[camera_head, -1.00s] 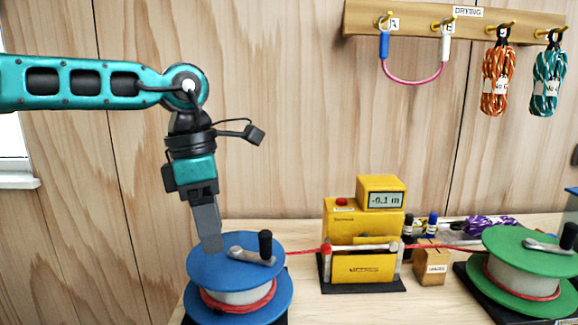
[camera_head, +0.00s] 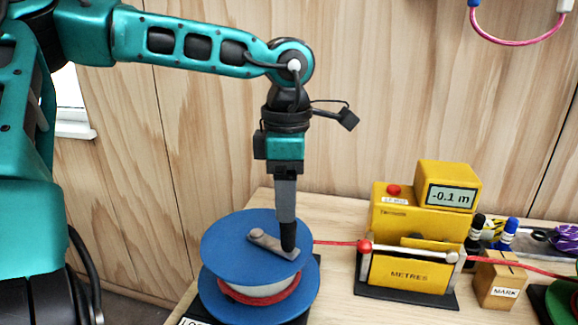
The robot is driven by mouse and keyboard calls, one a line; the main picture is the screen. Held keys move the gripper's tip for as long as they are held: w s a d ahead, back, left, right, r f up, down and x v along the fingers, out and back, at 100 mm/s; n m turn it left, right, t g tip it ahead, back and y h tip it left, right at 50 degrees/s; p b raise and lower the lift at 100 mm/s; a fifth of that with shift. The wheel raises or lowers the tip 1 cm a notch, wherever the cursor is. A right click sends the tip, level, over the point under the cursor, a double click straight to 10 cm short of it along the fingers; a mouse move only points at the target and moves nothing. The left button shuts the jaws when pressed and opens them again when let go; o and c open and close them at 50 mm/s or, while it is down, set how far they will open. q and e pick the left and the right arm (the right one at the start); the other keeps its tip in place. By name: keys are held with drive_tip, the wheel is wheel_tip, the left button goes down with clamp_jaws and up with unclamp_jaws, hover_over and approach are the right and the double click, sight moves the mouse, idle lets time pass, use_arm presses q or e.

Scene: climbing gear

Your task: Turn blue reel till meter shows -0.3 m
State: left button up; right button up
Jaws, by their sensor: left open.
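The blue reel (camera_head: 225,240) stands at the lower middle with red rope wound round its white core. Its grey crank (camera_head: 265,240) lies across the top, with a black handle (camera_head: 288,237) at the right end. My left gripper (camera_head: 287,222) points straight down at that handle; its fingers are around or just over it, and the gap between them cannot be seen from here. The yellow meter (camera_head: 405,215) stands to the right, and its display (camera_head: 450,197) reads -0.1 m. The red rope (camera_head: 335,242) runs from the reel to the meter. My right gripper is not in view.
A wooden MARK block (camera_head: 498,283) with black and blue pens stands right of the meter. The green reel (camera_head: 565,300) is cut off at the right edge. A pink cord (camera_head: 515,42) hangs at top right.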

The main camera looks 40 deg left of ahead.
sight(287, 229)
use_arm(q)
wheel_tip(287, 229, down, 7)
drive_tip(key=shift+f, duration=0.1)
drive_tip(key=shift+c, duration=0.2)
clamp_jaws()
drive_tip(key=shift+w+a+b, duration=0.2)
drive_tip(key=shift+w+b, duration=0.2)
drive_tip(key=shift+w, duration=0.25)
drive_tip(key=w+a, duration=0.1)
drive_tip(key=w, duration=0.1)
drive_tip(key=w+a, duration=0.2)
drive_tip(key=shift+a+b, duration=0.15)
drive_tip(key=shift+b, duration=0.25)
drive_tip(key=shift+w+a, duration=0.3)
drive_tip(key=shift+a, duration=0.65)
